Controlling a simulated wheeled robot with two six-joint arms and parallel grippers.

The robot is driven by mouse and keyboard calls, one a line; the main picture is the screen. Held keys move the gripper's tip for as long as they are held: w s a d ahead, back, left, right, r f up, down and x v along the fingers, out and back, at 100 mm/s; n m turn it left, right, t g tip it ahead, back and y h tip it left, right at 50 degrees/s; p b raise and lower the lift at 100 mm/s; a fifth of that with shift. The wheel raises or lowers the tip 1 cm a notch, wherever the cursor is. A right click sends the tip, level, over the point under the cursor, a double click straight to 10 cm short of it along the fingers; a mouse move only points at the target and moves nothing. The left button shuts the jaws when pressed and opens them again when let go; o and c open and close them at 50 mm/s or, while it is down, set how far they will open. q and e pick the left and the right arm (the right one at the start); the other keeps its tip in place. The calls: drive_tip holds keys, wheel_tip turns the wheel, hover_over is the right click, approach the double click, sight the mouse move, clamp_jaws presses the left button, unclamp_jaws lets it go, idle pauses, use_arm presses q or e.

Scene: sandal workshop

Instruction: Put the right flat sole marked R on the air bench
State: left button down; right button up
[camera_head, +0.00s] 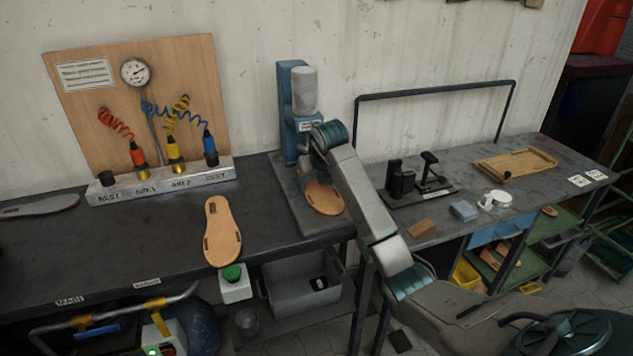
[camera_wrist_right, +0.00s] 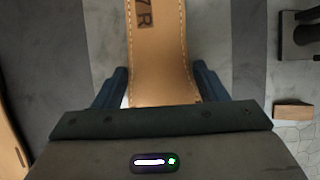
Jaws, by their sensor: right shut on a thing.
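A tan flat sole (camera_head: 323,198) shows in the head view over the grey base plate of the press, partly hidden by my right arm. In the right wrist view the sole (camera_wrist_right: 160,60) has a stitched edge and a dark mark ending in R. My right gripper (camera_wrist_right: 160,85) is shut on it, one finger at each side edge. In the head view my right gripper (camera_head: 313,168) is mostly hidden behind its wrist. I cannot tell whether the sole touches the plate. The dark air bench (camera_head: 130,245) stretches to the left. My left gripper is out of view.
Another tan sole (camera_head: 222,235) lies at the air bench's front edge. The air manifold (camera_head: 160,182) and the blue press (camera_head: 292,110) stand at the back. A grey sole (camera_head: 40,206) lies far left. The right table holds a black fixture (camera_head: 415,185) and a wooden tray (camera_head: 515,163).

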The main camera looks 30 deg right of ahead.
drive_tip(key=shift+s+r, duration=0.1)
drive_tip(key=shift+r, duration=0.05)
drive_tip(key=shift+s+a+r+p, duration=0.2)
drive_tip(key=shift+s+r+p, duration=0.65)
drive_tip(key=shift+p, duration=0.25)
drive_tip(key=shift+r, duration=0.1)
